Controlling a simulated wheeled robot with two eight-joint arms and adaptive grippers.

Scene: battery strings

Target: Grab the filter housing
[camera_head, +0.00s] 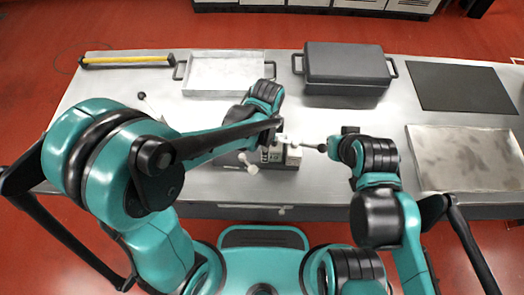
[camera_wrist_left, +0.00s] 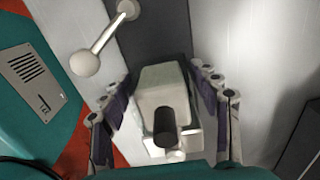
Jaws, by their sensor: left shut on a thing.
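The filter housing (camera_wrist_left: 165,88) appears to be the pale grey block with a dark round stub in the left wrist view. It sits between the purple-padded fingers of my left gripper (camera_wrist_left: 163,105), which is shut on it. In the head view my left wrist is above the grey boxy unit (camera_head: 272,156) at the table's front middle, and the arm hides much of the grip. My right gripper (camera_head: 328,147) is just right of that unit. A thin pale and dark rod-like part (camera_head: 300,142) lies between them. Its fingers are too small to judge.
On the metal table (camera_head: 222,180) stand an open shallow tray (camera_head: 226,56), a closed dark case (camera_head: 346,68), a black mat (camera_head: 458,88) and a larger tray (camera_head: 460,160). A yellow bar (camera_head: 125,61) lies back left. A pale-knobbed handle (camera_wrist_left: 104,40) is close to my left fingers.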

